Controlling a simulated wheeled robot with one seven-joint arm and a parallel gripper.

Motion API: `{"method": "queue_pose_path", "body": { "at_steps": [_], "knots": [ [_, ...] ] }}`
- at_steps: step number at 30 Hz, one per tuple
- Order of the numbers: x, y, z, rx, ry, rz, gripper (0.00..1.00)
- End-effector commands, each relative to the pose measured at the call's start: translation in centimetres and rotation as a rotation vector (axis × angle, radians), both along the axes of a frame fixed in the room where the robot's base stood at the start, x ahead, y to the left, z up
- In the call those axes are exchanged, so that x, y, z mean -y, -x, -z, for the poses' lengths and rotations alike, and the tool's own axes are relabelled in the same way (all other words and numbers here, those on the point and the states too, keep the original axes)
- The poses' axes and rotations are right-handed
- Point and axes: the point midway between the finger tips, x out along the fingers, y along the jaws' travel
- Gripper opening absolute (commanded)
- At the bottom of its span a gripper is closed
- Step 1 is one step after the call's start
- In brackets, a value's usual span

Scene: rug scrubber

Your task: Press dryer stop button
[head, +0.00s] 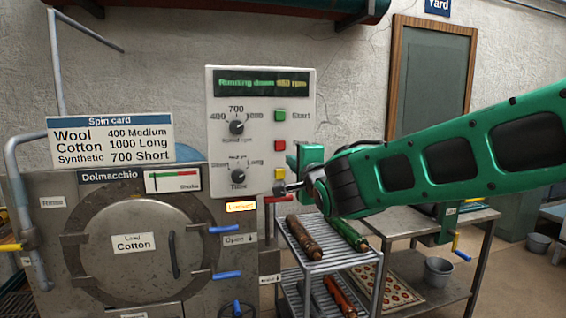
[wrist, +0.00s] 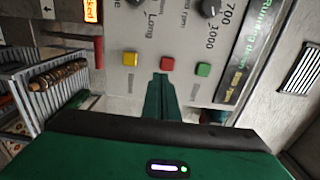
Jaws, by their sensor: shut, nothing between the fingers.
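The dryer's pale control panel (head: 259,92) stands upright on the machine, and its display (head: 262,83) reads as running down, with an rpm figure. Three buttons run down its right side: a green one (head: 280,116) labelled Start, a red one (head: 280,146) and a yellow one (head: 280,174). My gripper (head: 293,160) is shut and empty, just right of the red and yellow buttons. In the wrist view my gripper's fingertips (wrist: 162,78) point at the red button (wrist: 167,64), close to its edge. I cannot tell whether they touch. The red button's label is hidden.
Two knobs (head: 237,127) are on the panel's left. A red lever (head: 270,199) juts out below the panel. A wire rack (head: 320,262) with rolled rugs stands below my arm. The round drum door (head: 133,243) is closed. A spin card (head: 110,138) stands at left.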

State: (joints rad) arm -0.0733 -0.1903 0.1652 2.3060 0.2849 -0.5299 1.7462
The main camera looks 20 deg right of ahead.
Motion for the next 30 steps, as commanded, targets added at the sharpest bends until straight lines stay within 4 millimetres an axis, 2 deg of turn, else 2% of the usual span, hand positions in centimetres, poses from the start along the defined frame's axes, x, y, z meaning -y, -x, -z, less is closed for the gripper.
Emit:
{"method": "queue_pose_path", "body": {
  "at_steps": [3,9,30],
  "knots": [
    [-0.1,1.5,0.0,0.0,0.0,-0.001,0.0],
    [-0.2,2.6,0.0,0.0,0.0,-0.002,0.0],
    [-0.4,2.7,0.0,-0.001,0.0,-0.006,0.0]
  ]
}}
